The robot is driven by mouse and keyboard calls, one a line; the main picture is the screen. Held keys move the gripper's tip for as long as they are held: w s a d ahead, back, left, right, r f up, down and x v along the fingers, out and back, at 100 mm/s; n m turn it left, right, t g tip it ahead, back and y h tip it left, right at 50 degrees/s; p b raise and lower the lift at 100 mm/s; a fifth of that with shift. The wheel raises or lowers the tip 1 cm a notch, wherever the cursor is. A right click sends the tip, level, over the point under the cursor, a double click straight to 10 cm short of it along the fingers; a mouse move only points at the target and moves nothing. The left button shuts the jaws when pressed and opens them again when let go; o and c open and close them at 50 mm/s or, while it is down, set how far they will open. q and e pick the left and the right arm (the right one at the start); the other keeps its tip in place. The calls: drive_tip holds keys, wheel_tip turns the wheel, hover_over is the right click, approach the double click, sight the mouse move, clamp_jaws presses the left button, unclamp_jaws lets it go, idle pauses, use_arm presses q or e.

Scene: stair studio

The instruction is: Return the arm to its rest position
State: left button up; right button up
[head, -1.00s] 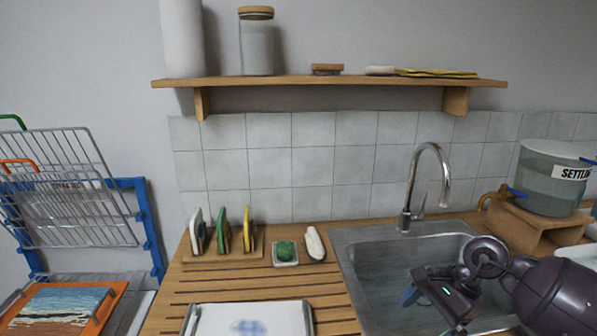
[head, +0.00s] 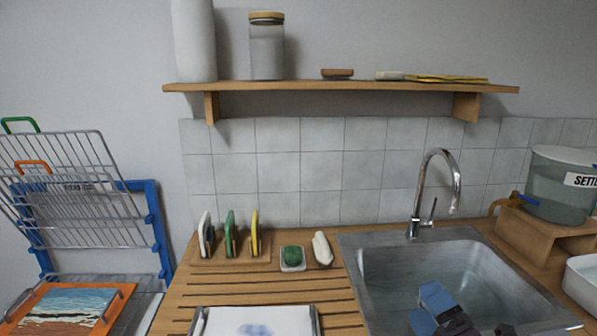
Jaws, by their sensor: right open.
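My right gripper (head: 440,312) shows at the bottom edge of the head view, over the front part of the metal sink (head: 385,262). Its blue-tipped fingers are apart and I see nothing between them. Most of my right arm is out of the picture. My left gripper is not in view.
A tap (head: 418,195) rises behind the sink. A clear tank (head: 560,187) stands on a wooden stand (head: 530,237) at right, with a white basin (head: 583,280) below. Sponges, a green scrubber (head: 292,257) and a white tray (head: 258,322) are on the slatted board. A wire rack (head: 75,185) stands left.

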drive_tip(key=s+d+f+m+g+h, duration=0.7)
drive_tip(key=f+m+h, duration=0.35)
drive_tip(key=m, duration=0.55)
drive_tip(key=s+f+m+g+y, duration=0.1)
drive_tip(key=s+f+m+g, duration=0.35)
drive_tip(key=s, duration=0.45)
drive_tip(key=s+f+m+g+y, duration=0.1)
drive_tip(key=s+f+m+g, duration=0.35)
drive_tip(key=s, duration=0.45)
drive_tip(key=w+f+n+t+y, duration=0.1)
drive_tip(key=w+f+t, duration=0.6)
drive_tip(key=f, duration=0.4)
drive_tip(key=shift+w+a+n, duration=0.3)
drive_tip(key=shift+w+a, duration=0.05)
drive_tip(key=shift+w, duration=0.05)
drive_tip(key=shift+r, duration=0.1)
